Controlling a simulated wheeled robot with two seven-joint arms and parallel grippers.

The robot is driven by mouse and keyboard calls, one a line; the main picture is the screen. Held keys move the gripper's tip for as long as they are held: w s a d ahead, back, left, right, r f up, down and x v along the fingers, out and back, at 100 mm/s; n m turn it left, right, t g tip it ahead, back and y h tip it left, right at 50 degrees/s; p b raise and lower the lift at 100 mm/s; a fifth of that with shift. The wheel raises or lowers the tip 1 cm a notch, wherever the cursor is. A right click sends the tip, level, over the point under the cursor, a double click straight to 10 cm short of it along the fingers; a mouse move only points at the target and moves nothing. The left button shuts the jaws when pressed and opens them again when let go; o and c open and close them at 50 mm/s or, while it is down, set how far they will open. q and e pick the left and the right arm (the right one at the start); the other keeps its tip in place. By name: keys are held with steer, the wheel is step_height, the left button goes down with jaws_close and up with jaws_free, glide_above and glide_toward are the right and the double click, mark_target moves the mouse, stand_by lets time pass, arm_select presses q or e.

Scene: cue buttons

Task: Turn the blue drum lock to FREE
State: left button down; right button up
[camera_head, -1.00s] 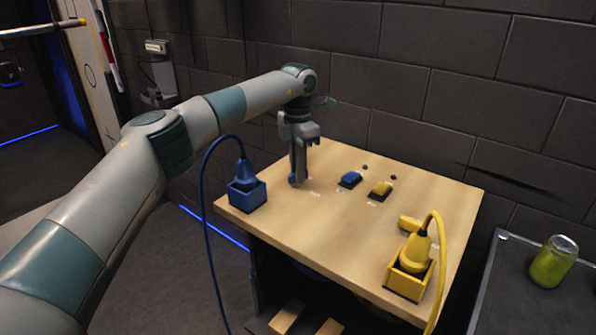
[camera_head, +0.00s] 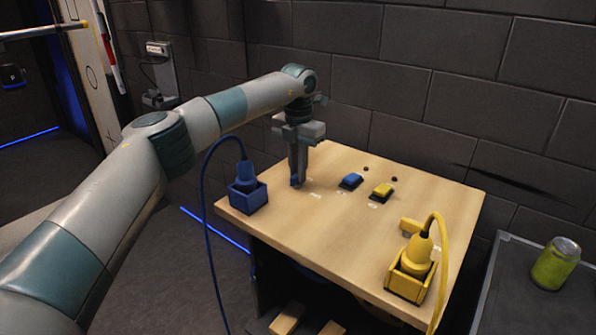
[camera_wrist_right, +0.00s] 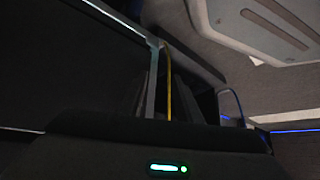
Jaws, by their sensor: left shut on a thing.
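My left gripper (camera_head: 297,184) points straight down at the far left part of the wooden table top (camera_head: 330,225). It is shut on the small blue drum lock (camera_head: 294,180), of which only a little blue shows beside the fingers. Its pointer and most of its markings are hidden. Small pale labels (camera_head: 316,196) lie on the wood to the right of the fingers, too small to read.
A blue button (camera_head: 351,181) and a yellow button (camera_head: 382,191) sit right of the gripper. A blue plug in a box (camera_head: 248,196) stands at left, a yellow one (camera_head: 408,277) at front right, both with cables. A yellow block (camera_head: 410,225) lies nearby. A can (camera_head: 556,264) stands far right.

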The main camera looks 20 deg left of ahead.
arm_select(q)
steer(key=shift+r, duration=0.1)
steer(key=c, duration=2)
jaws_free()
steer(key=shift+o, duration=1)
arm_select(e)
steer(key=shift+d, duration=0.25)
steer(key=shift+f, duration=0.1)
